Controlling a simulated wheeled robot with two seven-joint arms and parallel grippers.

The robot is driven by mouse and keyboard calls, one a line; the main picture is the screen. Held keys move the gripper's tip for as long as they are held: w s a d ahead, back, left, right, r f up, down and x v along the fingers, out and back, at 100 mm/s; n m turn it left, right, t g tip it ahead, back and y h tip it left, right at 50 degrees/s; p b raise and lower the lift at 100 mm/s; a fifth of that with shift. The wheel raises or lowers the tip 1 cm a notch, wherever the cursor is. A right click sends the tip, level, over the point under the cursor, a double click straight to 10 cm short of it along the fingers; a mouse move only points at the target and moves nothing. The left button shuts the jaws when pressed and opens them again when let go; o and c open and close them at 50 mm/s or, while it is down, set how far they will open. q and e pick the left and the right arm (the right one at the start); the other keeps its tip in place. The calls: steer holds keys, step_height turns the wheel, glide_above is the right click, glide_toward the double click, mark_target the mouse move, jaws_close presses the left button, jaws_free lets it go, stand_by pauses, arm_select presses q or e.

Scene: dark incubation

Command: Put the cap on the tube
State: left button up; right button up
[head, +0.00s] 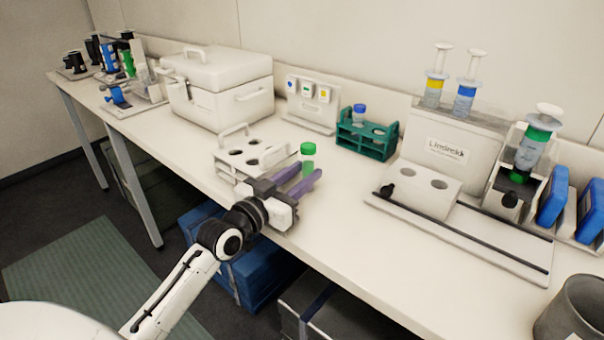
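A small tube with a green cap-like top (308,149) stands upright between the purple fingers of my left gripper (306,174), just right of a white rack. The gripper appears shut on its body, and the near finger hides the tube's lower end. The green top is above the fingers; at this size I cannot tell whether it is seated. A blue-topped tube (359,110) stands in the teal rack (372,147) farther back. My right gripper is not in view.
The white rack (230,163) with several holes is close left of the gripper. Behind are a white box (220,88) and a panel with coloured labels (308,106). A labelled white device (418,185) is at right. The front middle of the bench is clear.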

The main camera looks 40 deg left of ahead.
arm_select(q)
steer(key=shift+o, duration=0.5)
steer(key=shift+r, duration=0.1)
steer(key=shift+r, duration=0.15)
steer(key=s, duration=1)
steer(key=shift+s+a+b, duration=0.1)
steer(key=shift+s+b, duration=0.15)
steer(key=shift+b, duration=0.05)
steer(key=shift+s, duration=0.75)
